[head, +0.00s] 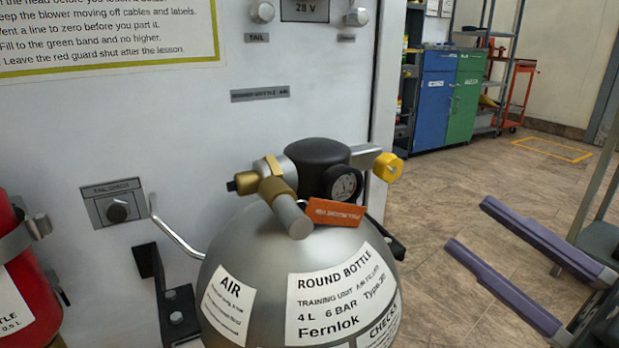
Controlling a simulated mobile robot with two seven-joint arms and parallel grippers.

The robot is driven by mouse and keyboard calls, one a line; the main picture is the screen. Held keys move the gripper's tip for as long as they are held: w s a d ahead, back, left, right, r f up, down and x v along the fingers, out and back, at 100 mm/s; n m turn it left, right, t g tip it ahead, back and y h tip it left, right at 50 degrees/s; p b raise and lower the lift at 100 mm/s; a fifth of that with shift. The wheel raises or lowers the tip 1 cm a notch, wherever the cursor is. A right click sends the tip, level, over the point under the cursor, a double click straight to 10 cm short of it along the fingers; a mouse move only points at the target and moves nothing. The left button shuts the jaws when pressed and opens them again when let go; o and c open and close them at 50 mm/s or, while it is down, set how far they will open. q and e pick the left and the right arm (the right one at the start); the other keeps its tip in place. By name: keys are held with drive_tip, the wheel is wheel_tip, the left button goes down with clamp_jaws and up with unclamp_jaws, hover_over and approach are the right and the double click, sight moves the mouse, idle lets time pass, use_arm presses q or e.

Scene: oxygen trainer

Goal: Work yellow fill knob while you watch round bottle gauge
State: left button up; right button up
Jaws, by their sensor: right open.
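The round bottle (262,258) is a grey sphere with white labels, held against the white panel. The yellow fill knob (388,167) sits at the right end of its top fitting. The round bottle gauge (344,184) is a small black dial below a black cap; its needle is too small to read. My right gripper (482,224) is at the right, with two purple fingers spread apart and nothing between them. It is to the right of the knob and lower in the picture, apart from it. My left gripper is not in view.
An orange tag (334,211) hangs by the gauge. A red bottle (22,290) stands at the left edge. A bent metal tube (176,232) runs beside the round bottle. Blue and green cabinets (433,105) stand far back; the floor between is clear.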

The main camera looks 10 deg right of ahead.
sight(393, 170)
wheel_tip(393, 170, up, 6)
drive_tip(key=m+t+h+p, duration=0.1)
drive_tip(key=m+h+p, duration=0.2)
drive_tip(key=m+p, duration=0.15)
drive_tip(key=w+a+m+h+p, duration=0.1)
drive_tip(key=w+a, duration=0.1)
drive_tip(key=w+a+f+m+g+h+p, duration=0.1)
drive_tip(key=w+a+m, duration=0.1)
drive_tip(key=w, duration=0.1)
drive_tip(key=w+a+f+m+g, duration=0.1)
drive_tip(key=w+a, duration=0.1)
drive_tip(key=shift+w+f+m+h+p, duration=0.25)
drive_tip(key=shift+w+m+h+p, duration=0.1)
drive_tip(key=shift+h+p, duration=0.05)
drive_tip(key=shift+c, duration=0.4)
clamp_jaws()
